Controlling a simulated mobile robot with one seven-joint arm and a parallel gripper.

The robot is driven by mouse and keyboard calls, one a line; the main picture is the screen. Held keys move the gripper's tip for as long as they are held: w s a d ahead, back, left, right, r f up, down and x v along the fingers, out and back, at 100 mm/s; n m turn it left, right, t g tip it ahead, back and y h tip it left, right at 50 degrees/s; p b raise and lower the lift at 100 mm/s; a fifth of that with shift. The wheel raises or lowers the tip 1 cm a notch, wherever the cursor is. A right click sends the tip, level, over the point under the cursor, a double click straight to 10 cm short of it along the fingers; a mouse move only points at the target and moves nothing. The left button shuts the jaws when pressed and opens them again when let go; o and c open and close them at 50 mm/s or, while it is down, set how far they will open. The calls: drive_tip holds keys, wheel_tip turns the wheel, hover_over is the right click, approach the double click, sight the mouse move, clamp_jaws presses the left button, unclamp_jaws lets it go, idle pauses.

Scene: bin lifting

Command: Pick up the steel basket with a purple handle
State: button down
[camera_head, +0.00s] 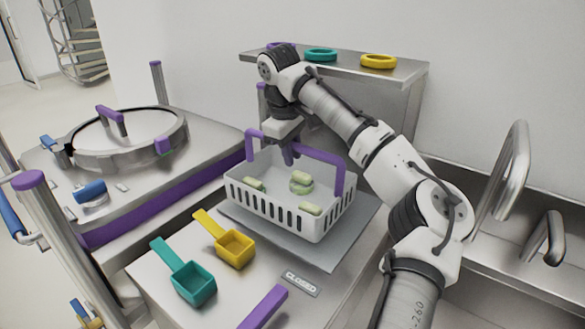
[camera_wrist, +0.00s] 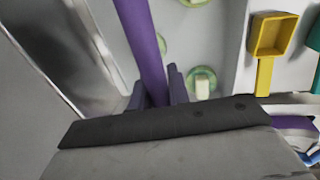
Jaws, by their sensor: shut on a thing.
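The basket (camera_head: 290,205) looks white in the head view, with slotted walls and a purple handle (camera_head: 322,155) arching over it. Several pale green pieces lie inside it. It is upright on or just above a grey plate on the counter; I cannot tell which. My gripper (camera_head: 288,155) points down at the handle's middle. In the wrist view the purple handle (camera_wrist: 143,45) runs between the two fingers of my gripper (camera_wrist: 158,92), which are shut on it. The exact contact is partly hidden by the gripper body.
A yellow scoop (camera_head: 235,248) and a teal scoop (camera_head: 194,284) lie in front of the basket. A round-lidded vessel (camera_head: 125,135) stands at left. A shelf with rings (camera_head: 378,61) is behind. A sink with a metal tap (camera_head: 512,165) is at right.

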wheel_tip(320, 180, up, 7)
drive_tip(key=shift+r, duration=0.15)
drive_tip(key=s+a+b, duration=0.4)
drive_tip(key=s+a, duration=0.7)
drive_tip(key=s, duration=0.4)
drive_tip(key=shift+s+a, duration=0.15)
drive_tip(key=shift+s, duration=0.15)
drive_tip(key=shift+w, duration=0.1)
